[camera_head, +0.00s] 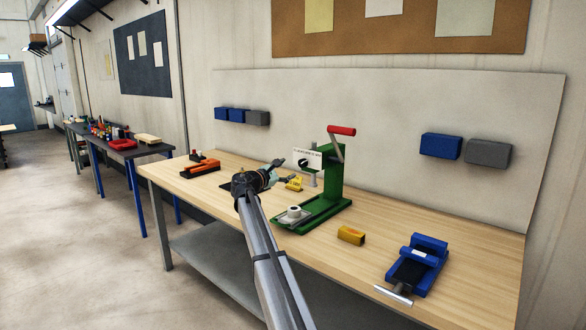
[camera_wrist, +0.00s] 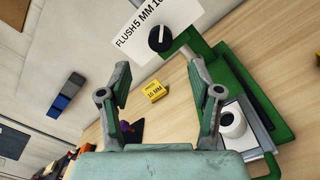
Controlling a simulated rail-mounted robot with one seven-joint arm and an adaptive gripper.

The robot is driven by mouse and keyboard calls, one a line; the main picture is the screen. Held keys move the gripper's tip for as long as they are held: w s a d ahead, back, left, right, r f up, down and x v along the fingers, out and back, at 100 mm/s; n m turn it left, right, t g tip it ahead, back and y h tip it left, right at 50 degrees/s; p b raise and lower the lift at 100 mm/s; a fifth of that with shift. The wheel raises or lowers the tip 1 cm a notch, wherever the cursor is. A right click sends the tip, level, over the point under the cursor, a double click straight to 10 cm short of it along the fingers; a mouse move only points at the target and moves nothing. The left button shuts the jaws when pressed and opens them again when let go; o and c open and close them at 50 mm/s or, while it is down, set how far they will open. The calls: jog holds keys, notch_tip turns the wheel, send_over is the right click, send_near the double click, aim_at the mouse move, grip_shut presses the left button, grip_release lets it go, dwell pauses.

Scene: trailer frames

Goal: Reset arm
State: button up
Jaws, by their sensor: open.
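My gripper (camera_head: 282,170) is over the wooden workbench (camera_head: 385,218), beside the green press (camera_head: 325,205) with the red-handled lever. In the wrist view my gripper (camera_wrist: 160,95) has its two fingers spread wide, with nothing between them. A small yellow block (camera_wrist: 153,91) marked 10 MM shows beyond the fingers, resting on the bench. It also shows in the head view as a yellow piece (camera_head: 294,183) just past the gripper. A white ring-shaped part (camera_wrist: 232,122) sits on the press base, right of the right finger.
A yellow block (camera_head: 351,235) and a blue vise (camera_head: 417,265) stand on the right of the bench. An orange and black tool (camera_head: 200,168) lies at the left. A white sign (camera_head: 307,158) stands by the press. Blue and grey bins (camera_head: 441,146) hang on the wall panel.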

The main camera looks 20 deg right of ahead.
jog(key=shift+v, duration=0.8)
